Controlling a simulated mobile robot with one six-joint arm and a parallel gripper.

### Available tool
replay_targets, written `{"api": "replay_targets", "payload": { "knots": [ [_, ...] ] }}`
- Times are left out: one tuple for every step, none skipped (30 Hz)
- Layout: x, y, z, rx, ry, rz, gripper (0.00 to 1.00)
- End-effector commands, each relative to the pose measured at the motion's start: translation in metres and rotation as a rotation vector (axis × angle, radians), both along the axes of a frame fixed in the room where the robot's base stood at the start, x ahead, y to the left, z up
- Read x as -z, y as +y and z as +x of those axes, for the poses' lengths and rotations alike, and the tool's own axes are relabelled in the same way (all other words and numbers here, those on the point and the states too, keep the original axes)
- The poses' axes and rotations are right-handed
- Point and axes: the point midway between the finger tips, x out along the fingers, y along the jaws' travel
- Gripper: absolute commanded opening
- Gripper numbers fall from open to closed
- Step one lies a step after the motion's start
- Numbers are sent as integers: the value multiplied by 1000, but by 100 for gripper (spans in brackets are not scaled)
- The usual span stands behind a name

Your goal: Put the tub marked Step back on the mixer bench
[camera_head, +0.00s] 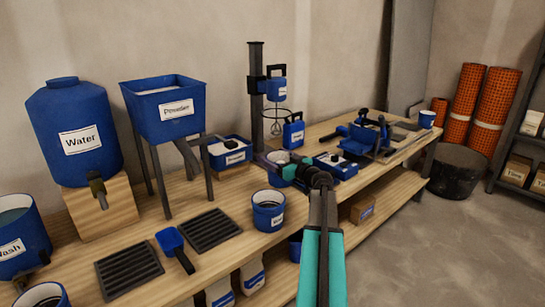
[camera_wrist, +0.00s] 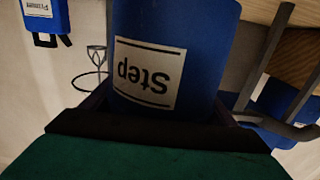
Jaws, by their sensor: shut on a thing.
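The blue tub marked Step (camera_wrist: 180,50) fills the middle of the wrist view, with its white label upside down in that picture. My gripper (camera_wrist: 165,115) is shut on it, with dark fingers at both sides. In the head view my gripper (camera_head: 281,160) is in front of the mixer stand, and the tub is mostly hidden behind it. The wooden mixer bench (camera_head: 215,190) runs along the wall, and the held tub appears above it. I cannot tell whether the tub touches the bench. The mixer (camera_head: 276,88) hangs on its dark stand behind the gripper.
A labelled tub (camera_head: 268,211) stands near the bench's front edge. A blue jug (camera_head: 293,131), a labelled tray (camera_head: 230,153) and the Powder hopper (camera_head: 165,108) stand nearby. A blue scoop (camera_head: 170,241) lies beside dark grates (camera_head: 209,229). A blue tool (camera_head: 365,133) is farther right.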

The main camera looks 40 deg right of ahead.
Motion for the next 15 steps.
{"api": "replay_targets", "payload": {
  "knots": [
    [2, 0, 0, 0, -2, 1, 18],
    [3, 0, 0, 0, -3, 1, 18],
    [6, 0, 0, 0, -3, 1, 18],
    [8, 0, 0, 1, -3, 2, 18],
    [11, 0, 0, 1, -3, 2, 18],
    [13, 0, 0, 1, -3, 3, 18],
    [15, 0, 0, 1, -3, 2, 18],
    [17, 0, 0, 1, -3, 2, 18],
    [20, -1, 0, 1, -3, 1, 18],
    [22, -1, 0, 1, -2, 1, 18],
    [24, -1, 0, 1, -2, 1, 18],
    [27, -1, 0, 1, -2, 2, 18],
    [29, -1, -1, 1, -2, 2, 18],
    [31, -1, -1, 1, -2, 2, 18],
    [34, -1, -1, 1, -3, 2, 18]
  ]
}}
